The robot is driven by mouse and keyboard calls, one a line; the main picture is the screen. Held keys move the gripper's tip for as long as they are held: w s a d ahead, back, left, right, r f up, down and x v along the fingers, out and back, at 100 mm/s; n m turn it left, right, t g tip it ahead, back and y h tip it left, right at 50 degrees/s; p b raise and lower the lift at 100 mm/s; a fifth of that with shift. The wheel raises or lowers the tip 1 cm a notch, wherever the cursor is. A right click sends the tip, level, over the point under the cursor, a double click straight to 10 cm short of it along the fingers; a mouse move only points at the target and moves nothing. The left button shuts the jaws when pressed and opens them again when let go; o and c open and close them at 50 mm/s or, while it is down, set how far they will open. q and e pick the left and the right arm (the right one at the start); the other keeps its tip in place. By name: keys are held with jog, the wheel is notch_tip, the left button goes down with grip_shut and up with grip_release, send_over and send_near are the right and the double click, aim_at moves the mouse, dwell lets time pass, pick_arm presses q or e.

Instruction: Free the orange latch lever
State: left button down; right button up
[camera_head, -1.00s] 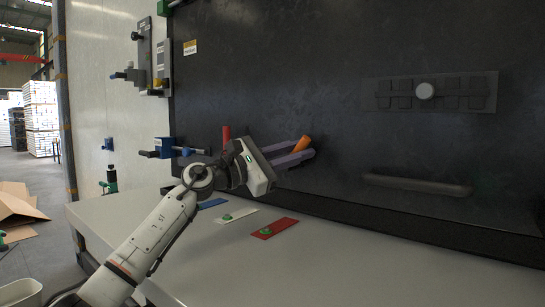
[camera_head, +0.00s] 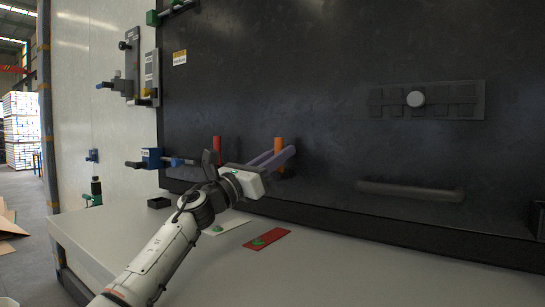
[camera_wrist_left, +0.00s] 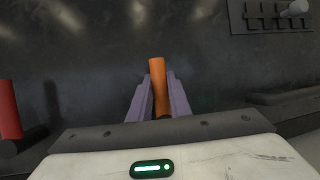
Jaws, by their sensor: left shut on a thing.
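The orange latch lever (camera_head: 279,144) stands upright against the dark panel. It also shows in the left wrist view (camera_wrist_left: 157,74), between the two purple fingers. My left gripper (camera_head: 284,158) reaches in from the left and is shut on the lever. In the left wrist view my left gripper (camera_wrist_left: 160,100) has one finger on each side of it. The lever's lower end and pivot are mostly hidden by the fingers. My right gripper is in neither view.
A red lever (camera_head: 217,146) stands left of the orange one, and a blue latch (camera_head: 152,158) sits further left. A grey handle bar (camera_head: 410,190) lies across the panel at right. Below, the grey table (camera_head: 330,265) carries a red plate (camera_head: 273,240) and a white plate.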

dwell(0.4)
pick_arm(q)
jog(key=c, duration=1.6)
grip_release()
jog(key=shift+c, duration=0.2)
jog(key=shift+a, duration=0.1)
jog(key=shift+s+a+f, duration=0.2)
jog(key=shift+s+a, duration=0.1)
jog(key=shift+a, duration=0.05)
jog(key=b+v, duration=0.1)
jog(key=v, duration=0.8)
jog(key=shift+s, duration=0.15)
jog(key=shift+f, duration=0.1)
